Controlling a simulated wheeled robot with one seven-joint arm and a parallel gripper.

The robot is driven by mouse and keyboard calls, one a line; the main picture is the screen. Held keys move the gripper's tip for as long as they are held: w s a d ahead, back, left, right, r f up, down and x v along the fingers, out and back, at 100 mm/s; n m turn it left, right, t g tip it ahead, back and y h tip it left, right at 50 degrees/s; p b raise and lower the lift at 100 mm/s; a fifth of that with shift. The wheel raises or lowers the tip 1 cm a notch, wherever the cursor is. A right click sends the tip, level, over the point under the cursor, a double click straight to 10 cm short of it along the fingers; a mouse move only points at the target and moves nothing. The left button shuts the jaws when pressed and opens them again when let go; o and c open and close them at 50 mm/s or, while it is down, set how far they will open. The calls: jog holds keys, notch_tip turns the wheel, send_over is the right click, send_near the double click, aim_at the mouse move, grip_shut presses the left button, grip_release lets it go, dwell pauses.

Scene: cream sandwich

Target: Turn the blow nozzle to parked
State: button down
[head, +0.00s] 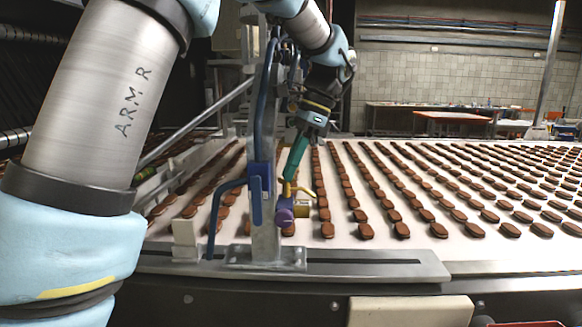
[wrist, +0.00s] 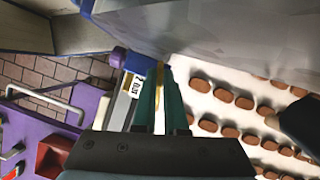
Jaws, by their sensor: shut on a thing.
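The blow nozzle's purple body (head: 284,213) sits on the right side of an upright metal post at the belt's near edge. A yellow lever (head: 303,190) sticks out at its top, and a yellowish round part (head: 301,212) shows at its right. My gripper (head: 288,178) comes down from above with teal fingers, tilted, its tips at the yellow lever. In the wrist view my gripper (wrist: 161,75) has a thin yellow piece (wrist: 160,78) between its fingers; I take it for the lever. A purple-blue end (wrist: 118,57) shows just left of the tips. The exact grip is partly hidden.
The metal post (head: 265,225) carries a blue valve block (head: 260,190) and blue hose (head: 225,195). A white belt (head: 440,170) with rows of brown biscuits lies behind and right. A metal rail (head: 390,268) runs along the front. A small white label (wrist: 136,86) shows by the fingers.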

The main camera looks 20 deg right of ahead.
dwell(0.9)
jog(key=c, duration=0.8)
grip_release()
jog(key=shift+c, duration=0.2)
jog(key=shift+d+r, duration=0.1)
jog(key=v, duration=1)
jog(key=shift+r, duration=0.3)
